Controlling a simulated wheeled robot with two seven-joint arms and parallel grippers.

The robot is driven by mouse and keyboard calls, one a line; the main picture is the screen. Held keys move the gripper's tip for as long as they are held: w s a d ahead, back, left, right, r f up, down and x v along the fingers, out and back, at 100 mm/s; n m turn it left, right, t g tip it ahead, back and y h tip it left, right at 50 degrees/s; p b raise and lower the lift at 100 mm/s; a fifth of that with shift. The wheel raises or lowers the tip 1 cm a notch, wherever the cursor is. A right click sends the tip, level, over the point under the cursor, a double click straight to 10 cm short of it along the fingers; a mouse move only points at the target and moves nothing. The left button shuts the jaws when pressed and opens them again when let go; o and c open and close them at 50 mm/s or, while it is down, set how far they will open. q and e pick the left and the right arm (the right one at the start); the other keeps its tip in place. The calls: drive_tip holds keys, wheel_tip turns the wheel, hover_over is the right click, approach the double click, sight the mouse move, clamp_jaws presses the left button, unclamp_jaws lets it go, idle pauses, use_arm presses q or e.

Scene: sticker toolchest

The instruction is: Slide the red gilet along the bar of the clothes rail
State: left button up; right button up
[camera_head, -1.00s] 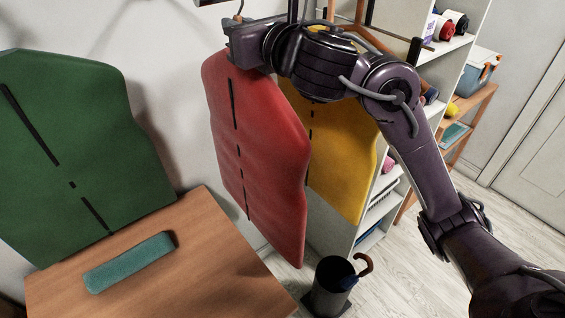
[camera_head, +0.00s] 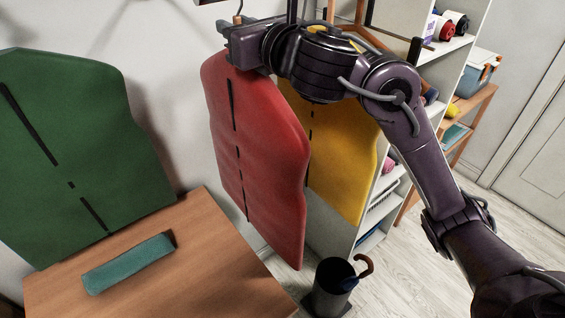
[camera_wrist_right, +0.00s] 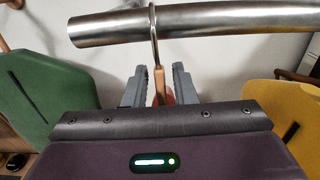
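The red gilet (camera_head: 256,165) hangs in the middle of the head view, between the green and yellow ones. My right gripper (camera_head: 236,42) is at its top, partly hidden by my wrist. In the right wrist view, the wooden hanger (camera_wrist_right: 160,84) hangs by its metal hook (camera_wrist_right: 153,28) from the clothes rail's bar (camera_wrist_right: 205,20). My right gripper's fingers (camera_wrist_right: 159,86) stand on either side of the hanger, below the bar, with small gaps showing. A little red cloth shows between them. My left gripper is out of view.
A green gilet (camera_head: 80,150) hangs at left and a yellow gilet (camera_head: 340,160) close behind the red one at right. Below are a wooden surface (camera_head: 215,260) with a teal block (camera_head: 128,264), and a dark umbrella stand (camera_head: 330,287). White shelves (camera_head: 367,222) stand at right.

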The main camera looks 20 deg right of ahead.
drive_tip(key=shift+o, duration=0.7)
drive_tip(key=shift+f, duration=0.1)
hover_over(268, 85)
drive_tip(key=shift+d+p, duration=0.1)
drive_tip(key=shift+p, duration=0.25)
